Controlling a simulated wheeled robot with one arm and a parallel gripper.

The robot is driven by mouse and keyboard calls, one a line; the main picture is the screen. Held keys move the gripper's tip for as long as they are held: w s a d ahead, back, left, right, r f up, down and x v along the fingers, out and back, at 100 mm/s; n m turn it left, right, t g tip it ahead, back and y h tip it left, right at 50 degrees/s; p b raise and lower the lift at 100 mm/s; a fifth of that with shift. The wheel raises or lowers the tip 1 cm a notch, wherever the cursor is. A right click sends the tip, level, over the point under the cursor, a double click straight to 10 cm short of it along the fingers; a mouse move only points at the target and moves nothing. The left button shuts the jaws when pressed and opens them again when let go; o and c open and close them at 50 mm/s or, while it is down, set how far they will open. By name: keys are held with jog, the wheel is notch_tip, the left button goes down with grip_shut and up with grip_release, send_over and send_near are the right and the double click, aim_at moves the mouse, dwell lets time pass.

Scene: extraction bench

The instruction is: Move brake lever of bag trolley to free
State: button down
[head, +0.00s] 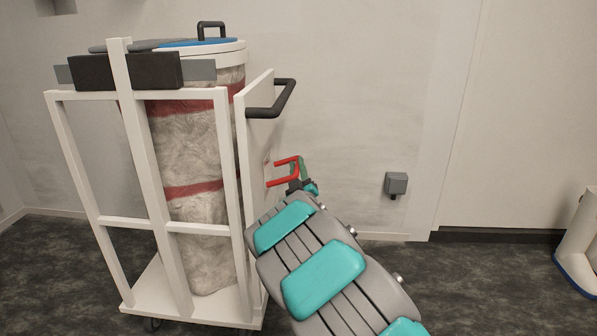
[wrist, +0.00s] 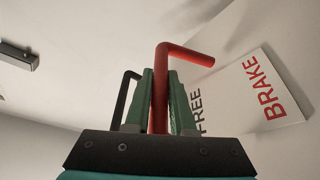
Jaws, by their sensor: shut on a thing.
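The bag trolley (head: 237,261) is a white frame on wheels holding a tall grey bag with red bands. Its red brake lever (head: 283,162) is a bent rod on the right side of the trolley. In the wrist view the lever (wrist: 188,53) rises between my two green fingers, and its top bends right. My gripper (wrist: 161,88) is shut on the lever's upright part. In the head view my gripper (head: 303,175) is at the lever, partly hidden by my arm. A white plate (wrist: 252,88) behind reads FREE and BRAKE; FREE is nearer the lever's upright part.
A black push handle (head: 283,100) sticks out above the lever. A grey wall box (head: 396,183) is on the wall to the right. The floor between is clear.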

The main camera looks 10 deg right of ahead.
jog(key=shift+a+r+n+y, duration=0.2)
jog(key=shift+r+n+y, duration=0.25)
jog(key=shift+n, duration=0.25)
jog(key=c, duration=0.8)
grip_release()
jog(key=shift+o, duration=0.2)
jog(key=shift+f, duration=0.1)
jog(key=v, duration=0.7)
jog(key=shift+s, duration=0.35)
